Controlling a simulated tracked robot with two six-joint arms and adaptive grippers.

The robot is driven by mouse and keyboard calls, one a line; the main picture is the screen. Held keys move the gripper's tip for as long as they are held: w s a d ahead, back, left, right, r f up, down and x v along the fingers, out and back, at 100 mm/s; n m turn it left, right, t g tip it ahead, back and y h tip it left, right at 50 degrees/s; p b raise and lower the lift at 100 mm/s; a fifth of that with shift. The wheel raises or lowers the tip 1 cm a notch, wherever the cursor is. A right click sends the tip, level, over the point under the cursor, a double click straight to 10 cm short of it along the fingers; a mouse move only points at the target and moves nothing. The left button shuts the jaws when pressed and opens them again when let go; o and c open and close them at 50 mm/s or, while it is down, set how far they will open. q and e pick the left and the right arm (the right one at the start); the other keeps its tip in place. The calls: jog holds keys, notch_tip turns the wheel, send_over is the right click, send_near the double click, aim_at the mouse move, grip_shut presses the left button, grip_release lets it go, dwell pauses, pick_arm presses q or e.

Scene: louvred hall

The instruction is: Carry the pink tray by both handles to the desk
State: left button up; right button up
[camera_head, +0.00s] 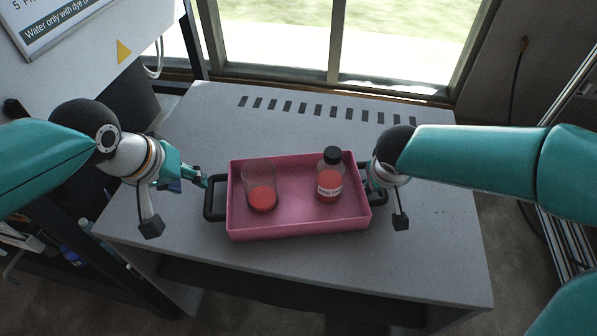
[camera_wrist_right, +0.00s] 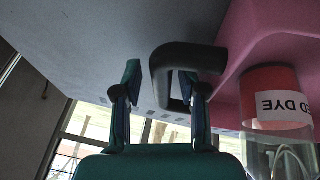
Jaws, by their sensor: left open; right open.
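The pink tray (camera_head: 300,223) sits on a grey table (camera_head: 420,250). In it stand a clear beaker (camera_head: 259,175) with red contents and a black-capped bottle (camera_head: 329,180) of red dye. My left gripper (camera_head: 206,181) is open at the tray's left black handle (camera_head: 209,205); I cannot tell if it touches. My right gripper (camera_head: 374,184) is open and partly hides the right handle (camera_head: 378,197). In the right wrist view the fingers (camera_wrist_right: 160,88) stand on either side of the black handle's outer bar (camera_wrist_right: 162,75), with gaps showing.
Slots (camera_head: 325,110) line the table's back, below a window (camera_head: 330,40). A white panel with a sign (camera_head: 60,20) stands at the left. Metal rails (camera_head: 575,235) stand at the right. The table's front and right are clear. No separate desk is identifiable.

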jog(key=v, duration=1.2)
dwell(0.3)
